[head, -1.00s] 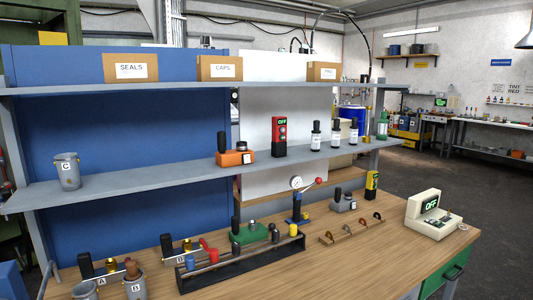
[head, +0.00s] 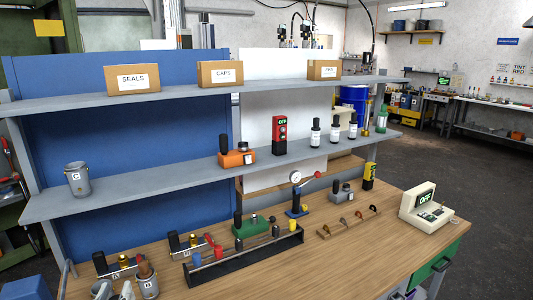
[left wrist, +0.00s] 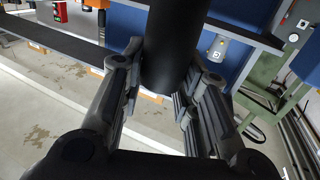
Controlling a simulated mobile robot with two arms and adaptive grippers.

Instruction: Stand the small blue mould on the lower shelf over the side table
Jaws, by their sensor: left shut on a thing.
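In the left wrist view my left gripper (left wrist: 165,78) is shut on a thick black upright handle (left wrist: 174,45). The handle runs out at the top of that view, so what it belongs to is hidden. I make out no blue mould body in either view. The lower shelf (head: 180,178) spans the head view above the side table (head: 345,245). On it are a grey bucket marked C (head: 77,180) at the left and an orange mould with a black handle (head: 237,158). My right gripper is not in view.
The shelf is bare between bucket C and the orange mould. A red OFF box (head: 280,136) and several dark bottles stand further right. A green mould (head: 253,227), black rack (head: 245,259), gauge press (head: 297,203) and two buckets crowd the table.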

